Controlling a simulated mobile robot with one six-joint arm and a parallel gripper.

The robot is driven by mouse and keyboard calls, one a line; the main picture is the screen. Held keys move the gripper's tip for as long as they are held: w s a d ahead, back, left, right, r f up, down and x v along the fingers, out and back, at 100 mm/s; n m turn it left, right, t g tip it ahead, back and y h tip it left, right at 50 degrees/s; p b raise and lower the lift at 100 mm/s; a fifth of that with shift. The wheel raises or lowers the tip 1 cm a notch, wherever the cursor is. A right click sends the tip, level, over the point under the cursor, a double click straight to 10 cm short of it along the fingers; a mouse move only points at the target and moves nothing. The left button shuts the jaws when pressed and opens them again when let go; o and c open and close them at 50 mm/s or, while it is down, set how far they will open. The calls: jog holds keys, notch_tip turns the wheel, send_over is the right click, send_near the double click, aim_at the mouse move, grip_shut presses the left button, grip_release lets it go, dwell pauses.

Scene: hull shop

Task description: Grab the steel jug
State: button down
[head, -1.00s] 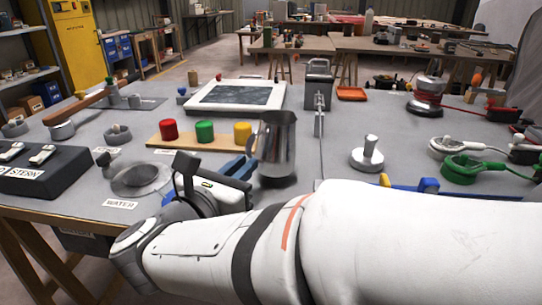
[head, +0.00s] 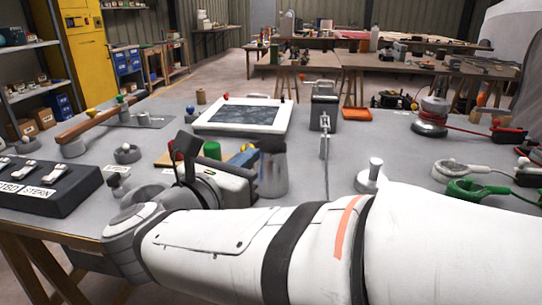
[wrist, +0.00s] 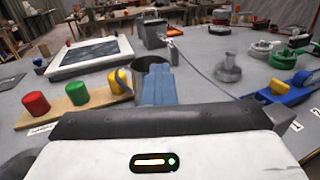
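The steel jug (head: 273,172) stands upright on the grey bench in the head view, just right of my gripper (head: 246,157). In the wrist view the jug's open top (wrist: 138,72) shows behind the blue fingers of my gripper (wrist: 158,80). The fingers overlap the jug's near side and hide much of its body. A thin dark handle curves out on the jug's left, in front of a yellow cup. The fingers look close together, but whether they touch or hold the jug cannot be seen.
A wooden strip (wrist: 60,112) with red (wrist: 36,104), green (wrist: 76,89) and yellow (wrist: 118,80) cups lies left of the jug. A white-framed panel (head: 205,125) and a grey box (head: 324,92) stand behind. A metal knobbed piece (wrist: 229,68) stands right, near cables.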

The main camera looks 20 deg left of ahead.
dwell(0.3)
jog(key=shift+c, duration=2.2)
grip_release()
jog(key=shift+s, duration=0.1)
